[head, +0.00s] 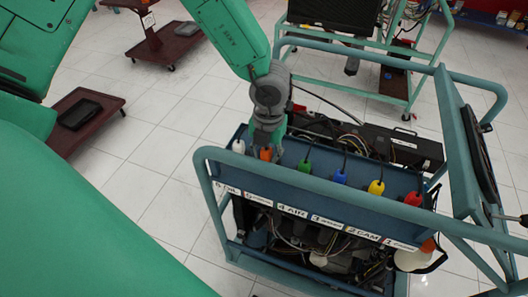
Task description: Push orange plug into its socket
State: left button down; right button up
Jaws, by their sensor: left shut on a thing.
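The orange plug (265,154) is at the top edge of the blue panel (325,190) on the engine trainer, second from the left in a row of coloured plugs. My left gripper (267,140) comes down from above and is shut on the orange plug, with its fingers around the upper part. The socket under the orange plug is hidden, so I cannot tell how deep the plug sits. My right gripper is not in view.
A white plug (238,146) stands close on the left and a green plug (304,165) on the right. Blue, yellow and red plugs follow. A teal tube frame (330,190) runs in front of the panel. A hinged screen frame (460,150) stands at right.

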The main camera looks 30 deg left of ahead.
pick_arm(q)
jog(key=shift+d+r, duration=0.2)
jog(key=shift+d, duration=0.7)
jog(key=shift+d+r, duration=0.2)
jog(key=shift+d, duration=0.7)
jog(key=shift+a+f, duration=0.15)
jog(key=shift+a, duration=0.85)
jog(key=shift+d, duration=0.3)
jog(key=shift+d+r, duration=0.2)
jog(key=shift+d, duration=0.9)
jog(key=shift+a, duration=0.4)
jog(key=shift+a+f+p, duration=0.25)
jog(key=shift+a+p, duration=0.05)
jog(key=shift+a, duration=0.7)
jog(key=shift+d+r, duration=0.1)
jog(key=shift+d, duration=0.5)
jog(key=shift+a, duration=0.5)
jog(key=shift+a+f, duration=0.3)
jog(key=shift+a, duration=0.6)
jog(key=shift+d+r+p, duration=0.1)
jog(key=shift+d+p, duration=0.25)
jog(key=shift+d, duration=0.05)
jog(key=shift+a, duration=0.65)
jog(key=shift+d+r, duration=0.1)
jog(key=shift+d, duration=0.9)
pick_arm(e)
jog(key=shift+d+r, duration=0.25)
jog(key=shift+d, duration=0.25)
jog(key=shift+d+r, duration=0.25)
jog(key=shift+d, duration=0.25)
